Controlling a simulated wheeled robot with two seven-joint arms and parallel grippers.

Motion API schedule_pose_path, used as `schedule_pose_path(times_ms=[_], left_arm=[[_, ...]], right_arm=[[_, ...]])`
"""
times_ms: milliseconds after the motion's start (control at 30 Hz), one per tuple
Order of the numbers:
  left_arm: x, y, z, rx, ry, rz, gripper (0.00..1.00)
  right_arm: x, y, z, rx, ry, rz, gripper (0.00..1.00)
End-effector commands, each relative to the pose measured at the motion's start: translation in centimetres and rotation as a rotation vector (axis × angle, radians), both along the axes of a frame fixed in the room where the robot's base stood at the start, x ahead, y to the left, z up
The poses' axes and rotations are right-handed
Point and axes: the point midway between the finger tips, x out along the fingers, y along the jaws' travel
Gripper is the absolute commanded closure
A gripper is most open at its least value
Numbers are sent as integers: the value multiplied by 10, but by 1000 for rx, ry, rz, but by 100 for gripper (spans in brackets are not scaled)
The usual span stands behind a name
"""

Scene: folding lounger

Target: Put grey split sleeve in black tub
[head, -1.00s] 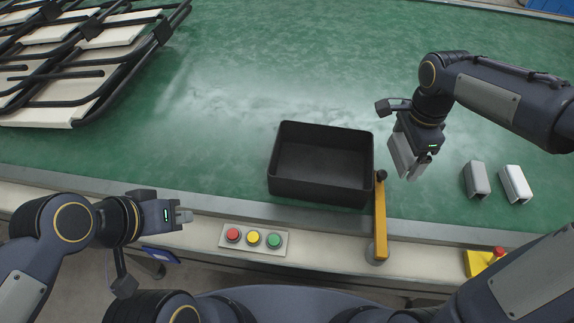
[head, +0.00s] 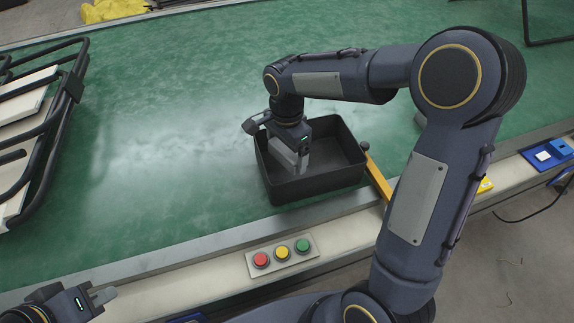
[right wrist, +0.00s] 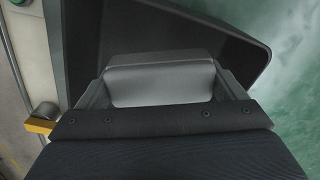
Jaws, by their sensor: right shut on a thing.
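The black tub (head: 318,186) stands on the green belt near its front edge, open at the top. My right gripper (head: 298,162) reaches down into the tub, shut on the grey split sleeve (head: 281,152). In the right wrist view the sleeve (right wrist: 160,82) sits between the two fingers, with the tub wall (right wrist: 215,30) around it. Whether the sleeve touches the tub floor I cannot tell. My left gripper (head: 104,295) is at the lower left, away from the tub; its finger gap is not clear.
A yellow bar (head: 377,178) stands close to the tub's right side. A button panel (head: 283,252) is on the front ledge. The folded lounger (head: 35,110) lies at the left. My right arm covers much of the belt's right side. The belt left of the tub is clear.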

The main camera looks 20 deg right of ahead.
Motion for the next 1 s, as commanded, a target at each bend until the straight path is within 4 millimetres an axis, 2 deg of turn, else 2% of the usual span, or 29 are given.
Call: schedule_pose_path(times_ms=[300,767,800,833,1000], left_arm=[[0,0,-7,0,0,0,100],[0,0,-11,0,0,0,100],[0,0,-9,0,0,0,100],[0,0,-9,0,0,0,100],[0,0,-9,0,0,0,100]], right_arm=[[-1,0,-47,-1,4,0,31],[0,0,-55,0,0,0,31],[0,0,-54,0,0,0,5],[0,0,-53,0,0,0,1],[0,0,-53,0,1,0,0]])
